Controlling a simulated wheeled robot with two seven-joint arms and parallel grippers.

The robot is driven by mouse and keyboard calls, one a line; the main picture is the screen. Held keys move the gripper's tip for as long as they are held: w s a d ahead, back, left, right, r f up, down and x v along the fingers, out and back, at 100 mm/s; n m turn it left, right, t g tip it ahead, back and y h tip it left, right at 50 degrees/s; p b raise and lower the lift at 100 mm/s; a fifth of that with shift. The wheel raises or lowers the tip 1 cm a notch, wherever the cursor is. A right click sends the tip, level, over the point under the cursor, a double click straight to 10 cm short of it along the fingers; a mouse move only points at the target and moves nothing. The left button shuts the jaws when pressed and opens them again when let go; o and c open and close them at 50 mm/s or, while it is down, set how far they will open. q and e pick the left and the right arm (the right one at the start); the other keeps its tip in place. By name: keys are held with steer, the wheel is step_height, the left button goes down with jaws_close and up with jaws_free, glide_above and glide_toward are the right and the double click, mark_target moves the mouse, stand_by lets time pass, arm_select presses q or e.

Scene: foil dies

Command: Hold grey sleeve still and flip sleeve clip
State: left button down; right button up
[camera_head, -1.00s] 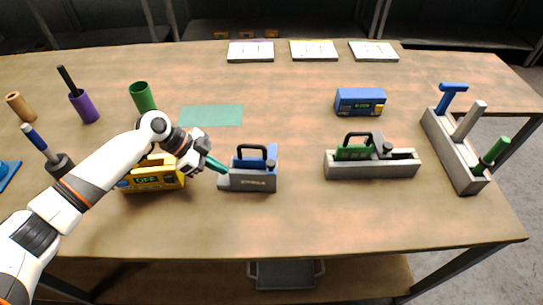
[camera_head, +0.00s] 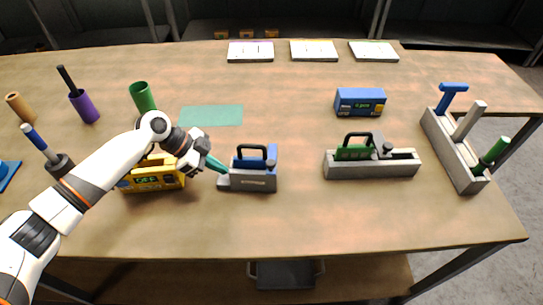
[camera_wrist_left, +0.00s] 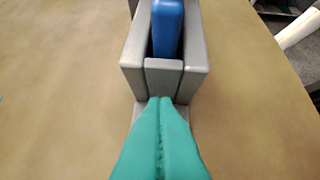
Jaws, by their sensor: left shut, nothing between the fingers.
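A grey sleeve (camera_head: 255,185) sits on the table with a blue block (camera_head: 268,158) in it and a black handle above. In the left wrist view the sleeve's grey wall (camera_wrist_left: 199,50) flanks the blue piece (camera_wrist_left: 167,28). A small grey block (camera_wrist_left: 163,77), apparently the clip, fills the near end between the walls. A low grey tab (camera_head: 223,184) juts from the sleeve's left end. My left gripper (camera_head: 221,168), with teal fingers, is shut and empty at that end. Its tips (camera_wrist_left: 160,101) overlap the low end part; contact is unclear. My right gripper is not in view.
A yellow device (camera_head: 155,184) stands under my left arm. Another grey holder (camera_head: 372,171) with a green piece and a blue device (camera_head: 360,101) stand to the right. A grey rack (camera_head: 452,160) holds several handled tools. The table's front middle is clear.

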arm_select(q)
steer(key=shift+f+b, duration=0.65)
steer(key=shift+f, duration=0.2)
steer(key=shift+s+f, duration=0.15)
stand_by(1.0)
